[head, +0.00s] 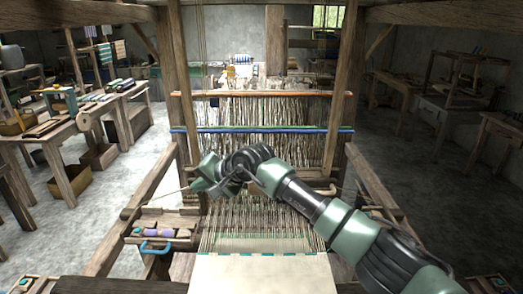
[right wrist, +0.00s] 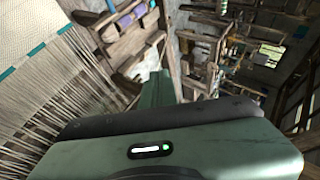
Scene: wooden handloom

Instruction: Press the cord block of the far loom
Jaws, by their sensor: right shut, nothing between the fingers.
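The near loom's frame (head: 178,100) surrounds my right arm, with pale warp threads (head: 270,222) and woven cloth (head: 262,272) below. Another loom-like structure with white threads (head: 240,72) stands behind it; I cannot make out a cord block on it. My right gripper (head: 203,182) is shut and empty, above the left side of the near loom's warp and pointing left. A thin cord and a small wooden block (head: 192,199) show close to its tip; I cannot tell whether they touch. In the right wrist view the green gripper body (right wrist: 170,145) fills the bottom. My left gripper is out of view.
A blue-green bar (head: 260,130) crosses the loom.

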